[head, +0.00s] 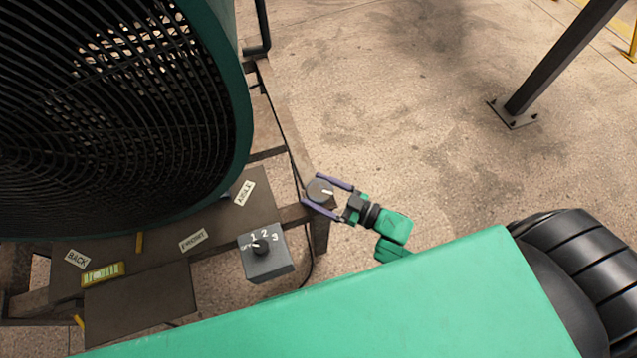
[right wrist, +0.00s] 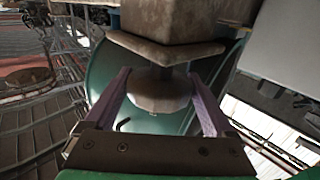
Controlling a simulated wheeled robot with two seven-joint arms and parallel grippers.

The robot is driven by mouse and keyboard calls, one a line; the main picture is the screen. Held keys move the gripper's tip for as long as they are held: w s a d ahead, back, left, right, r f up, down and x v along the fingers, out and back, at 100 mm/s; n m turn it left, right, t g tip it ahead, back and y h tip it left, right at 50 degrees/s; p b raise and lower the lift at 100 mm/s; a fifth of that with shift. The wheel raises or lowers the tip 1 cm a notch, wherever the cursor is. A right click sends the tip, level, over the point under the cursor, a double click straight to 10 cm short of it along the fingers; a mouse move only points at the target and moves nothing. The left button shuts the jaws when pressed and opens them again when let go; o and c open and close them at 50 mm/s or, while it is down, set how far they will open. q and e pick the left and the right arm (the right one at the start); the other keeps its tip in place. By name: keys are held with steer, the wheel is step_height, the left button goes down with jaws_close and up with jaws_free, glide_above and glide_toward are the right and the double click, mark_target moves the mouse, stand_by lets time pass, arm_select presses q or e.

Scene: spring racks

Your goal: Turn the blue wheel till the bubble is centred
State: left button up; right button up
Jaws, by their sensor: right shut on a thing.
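A round wheel (head: 320,191) with a short white mark sits at the corner of the dark frame in the head view. It looks grey, and I see no clearly blue wheel. My right gripper (head: 322,192) is shut on this wheel, one purple finger on each side. In the right wrist view the wheel (right wrist: 160,97) shows between the fingers, under a brown post. A yellow-green level (head: 103,274) lies on the dark plate at the lower left. Its bubble is too small to make out. My left gripper is not in view.
A big fan with a green rim (head: 240,110) fills the upper left. A grey switch box (head: 266,262) marked OFF, 1, 2, 3 stands left of my right gripper. Labels read BACK (head: 77,259), FRONT (head: 193,240) and AISLE (head: 244,193). Floor to the right is open up to a dark post (head: 560,55).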

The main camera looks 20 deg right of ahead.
steer(key=m+t+h+p, duration=0.1)
steer(key=m+t+h, duration=0.2)
steer(key=h, duration=0.1)
steer(key=shift+m+h+p, duration=0.4)
steer(key=shift+m+t+h+p, duration=0.2)
steer(key=shift+m+t+h, duration=0.5)
steer(key=shift+h, duration=0.55)
steer(key=shift+m+t+h+p, duration=0.15)
steer(key=shift+m+t+h, duration=0.25)
steer(key=shift+m+h, duration=0.7)
steer(key=shift+d, duration=0.1)
steer(key=o, duration=1.1)
steer(key=s, duration=0.4)
steer(key=s+d, duration=0.1)
steer(key=s, duration=0.4)
steer(key=s+d, duration=0.1)
steer(key=s, duration=0.4)
steer(key=shift+s+d+b, duration=0.2)
steer(key=shift+b, duration=0.2)
steer(key=shift+f, duration=0.1)
